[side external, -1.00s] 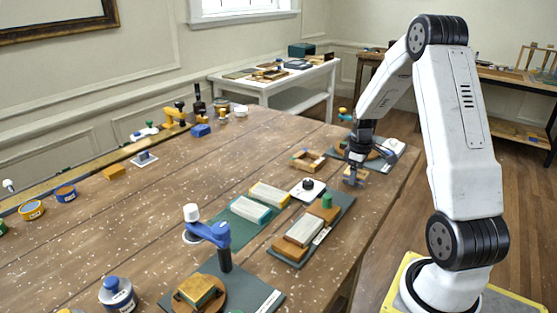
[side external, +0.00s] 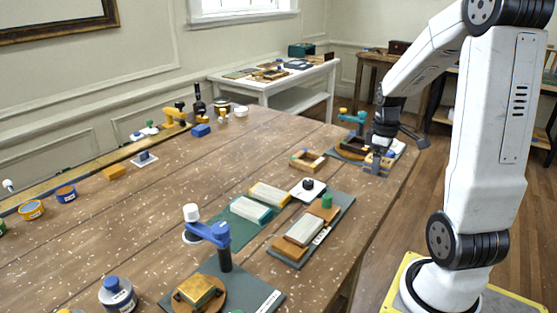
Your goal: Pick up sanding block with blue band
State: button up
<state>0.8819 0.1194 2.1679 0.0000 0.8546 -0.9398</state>
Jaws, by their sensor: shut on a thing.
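My gripper (side external: 376,170) is at the far right end of the long wooden table, jaws pointing down. It is shut on a small tan block with blue on it, the sanding block with blue band (side external: 387,158). The jaws hide part of the block, and it is too small to tell how far it is clear of the surface beneath.
A dark mat with a turquoise clamp (side external: 352,117) lies behind my gripper. Nearer are pale blocks on green mats (side external: 338,212) and a blue clamp (side external: 209,232).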

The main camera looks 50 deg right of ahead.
jog(key=shift+s+a+r, duration=0.5)
jog(key=shift+s+a, duration=0.2)
jog(key=shift+s, duration=0.2)
jog(key=shift+s+a+r, duration=0.5)
jog(key=shift+s+a, duration=0.15)
jog(key=shift+s, duration=0.2)
jog(key=o, duration=0.7)
jog(key=shift+c, duration=0.2)
jog(key=c, duration=0.5)
jog(key=shift+w, duration=0.1)
jog(key=w+a+r+n, duration=0.1)
jog(key=w+a+n, duration=0.8)
jog(key=a, duration=0.5)
jog(key=w, duration=0.2)
jog(key=shift+w+a, duration=0.2)
jog(key=shift+w, duration=0.2)
